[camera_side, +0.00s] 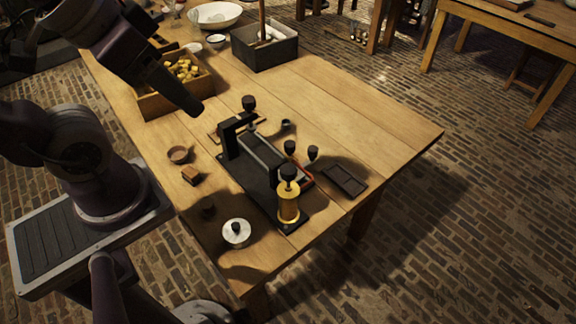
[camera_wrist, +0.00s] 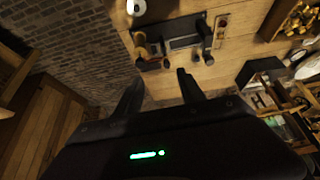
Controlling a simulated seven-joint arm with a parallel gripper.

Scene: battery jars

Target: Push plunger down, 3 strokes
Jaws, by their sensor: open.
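A yellow brass cylinder (camera_side: 289,208) stands upright at the front end of a black-based apparatus (camera_side: 238,172) on the wooden table. A black-knobbed plunger (camera_side: 288,172) rises from the top of the cylinder, with the knob standing clear above it. The apparatus also shows in the wrist view (camera_wrist: 181,42), with the brass cylinder (camera_wrist: 141,50) at its left. My gripper (camera_side: 195,108) is in the air above the table, up and left of the apparatus. In the wrist view its two fingers (camera_wrist: 160,77) are spread with nothing between them. It is apart from the plunger.
Other black knobs (camera_side: 249,103) rise from the apparatus. A dark flat tray (camera_side: 345,181) lies right.

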